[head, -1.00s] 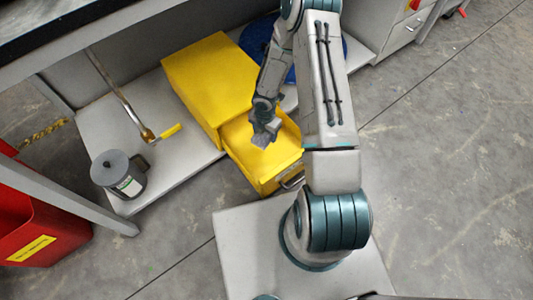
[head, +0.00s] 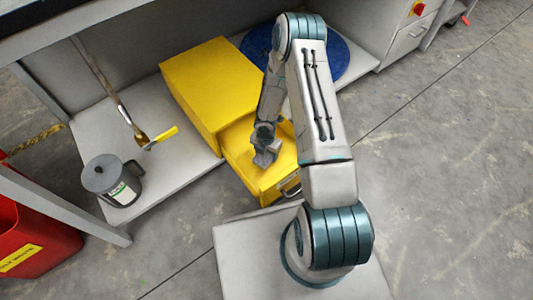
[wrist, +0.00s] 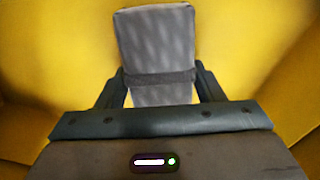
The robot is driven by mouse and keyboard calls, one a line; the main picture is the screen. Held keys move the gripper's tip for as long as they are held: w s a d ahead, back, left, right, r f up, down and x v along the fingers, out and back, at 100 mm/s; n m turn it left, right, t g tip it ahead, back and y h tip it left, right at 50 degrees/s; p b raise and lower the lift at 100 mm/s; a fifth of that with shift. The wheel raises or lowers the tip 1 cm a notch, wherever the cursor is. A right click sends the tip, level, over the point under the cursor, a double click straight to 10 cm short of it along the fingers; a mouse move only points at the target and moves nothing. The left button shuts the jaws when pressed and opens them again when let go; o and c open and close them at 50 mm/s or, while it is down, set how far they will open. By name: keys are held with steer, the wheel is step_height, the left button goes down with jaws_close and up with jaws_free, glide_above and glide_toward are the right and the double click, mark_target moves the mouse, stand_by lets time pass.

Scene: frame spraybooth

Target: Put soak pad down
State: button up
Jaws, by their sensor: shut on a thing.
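The soak pad (wrist: 155,45) is a grey block with a darker band across it, seen in the wrist view against yellow surfaces. My gripper (wrist: 160,92) is shut on it, with one dark finger on each side. In the head view the pad (head: 264,159) shows small and grey at the end of my gripper (head: 266,146), over the open yellow drawer (head: 246,175). I cannot tell whether the pad touches the drawer's floor.
The drawer sticks out of a yellow cabinet (head: 205,85) on the bench's lower shelf (head: 180,172). A red bin (head: 35,240) stands at lower left.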

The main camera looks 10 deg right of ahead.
steer(key=shift+f, duration=0.1)
steer(key=o, duration=0.9)
